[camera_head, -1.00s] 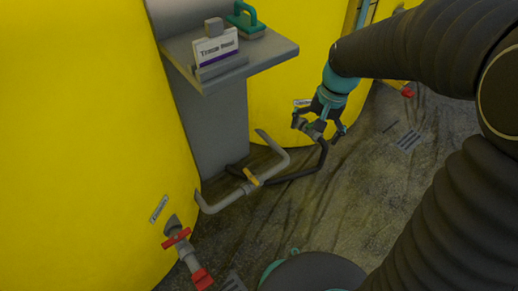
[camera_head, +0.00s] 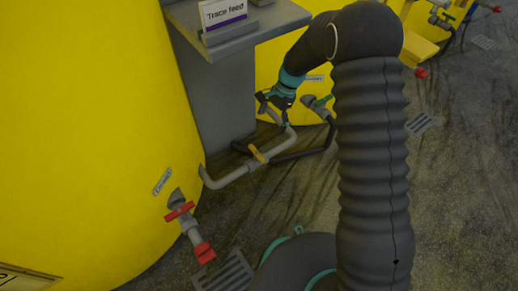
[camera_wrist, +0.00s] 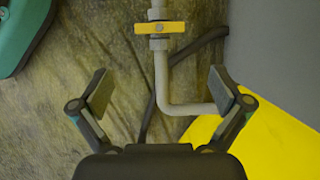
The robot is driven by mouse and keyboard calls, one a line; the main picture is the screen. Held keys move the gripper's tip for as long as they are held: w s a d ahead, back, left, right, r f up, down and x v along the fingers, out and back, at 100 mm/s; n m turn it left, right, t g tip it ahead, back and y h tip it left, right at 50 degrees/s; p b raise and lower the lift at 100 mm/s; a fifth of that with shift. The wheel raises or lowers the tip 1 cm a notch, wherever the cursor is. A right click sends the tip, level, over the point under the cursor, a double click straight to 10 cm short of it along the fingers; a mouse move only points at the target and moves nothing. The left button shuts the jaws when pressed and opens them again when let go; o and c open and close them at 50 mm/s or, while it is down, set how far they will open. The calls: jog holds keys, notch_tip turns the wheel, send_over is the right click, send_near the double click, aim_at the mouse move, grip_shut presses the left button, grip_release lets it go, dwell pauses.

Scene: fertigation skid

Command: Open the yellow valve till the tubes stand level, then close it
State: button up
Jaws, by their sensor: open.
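The yellow valve handle (camera_head: 257,154) sits on a grey pipe (camera_head: 226,180) that runs between the two yellow tanks, low over the floor. In the wrist view the yellow handle (camera_wrist: 160,27) lies crosswise to the pipe, at the top of the picture. My gripper (camera_wrist: 160,92) is open and empty, its fingers spread to either side of the pipe's line and apart from the handle. In the head view my gripper (camera_head: 276,110) is above the far end of the pipe, up and right of the handle. No level tubes can be made out.
A red-handled valve (camera_head: 180,210) is on the near yellow tank (camera_head: 80,120). A green-handled valve (camera_head: 318,102) with a dark hose is right of my gripper. A grey shelf (camera_head: 255,30) bears a "Trace feed" sign (camera_head: 222,12). Open floor lies to the right.

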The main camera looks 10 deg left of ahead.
aim_at(257, 152)
jog(key=b+x, duration=0.1)
jog(key=x, duration=1.2)
jog(key=shift+b, duration=0.4)
jog(key=shift+f, duration=0.1)
jog(key=c, duration=1.1)
